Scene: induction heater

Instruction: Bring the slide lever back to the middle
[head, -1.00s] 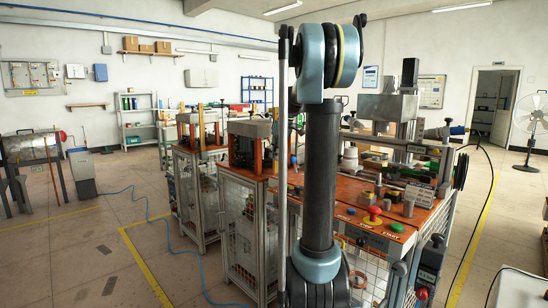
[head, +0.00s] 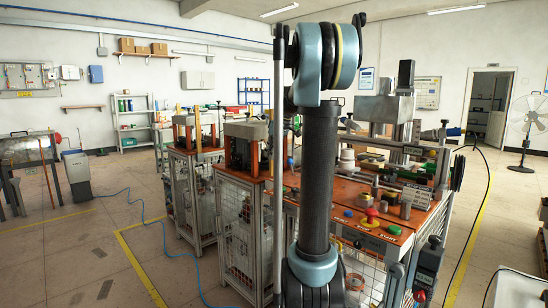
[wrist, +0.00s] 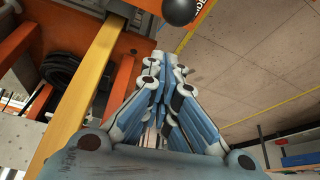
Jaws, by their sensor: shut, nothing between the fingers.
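A black ball knob (wrist: 179,10) shows at the top edge of the wrist view, just beyond my fingertips. It may belong to the slide lever, but its shaft and track are not clear. My gripper (wrist: 172,62) has its blue-grey fingers drawn together with nothing between them. It points toward the knob and looks apart from it. In the head view my arm covers part of the orange-topped bench (head: 345,212), and my gripper is not visible there. I cannot make out the slide lever in the head view.
A yellow bar (wrist: 85,95) and an orange frame (wrist: 118,75) stand left of my gripper in the wrist view. A red button (head: 371,214) and a green button (head: 394,230) sit on the bench front. Floor at the left is open, with a blue hose (head: 142,212).

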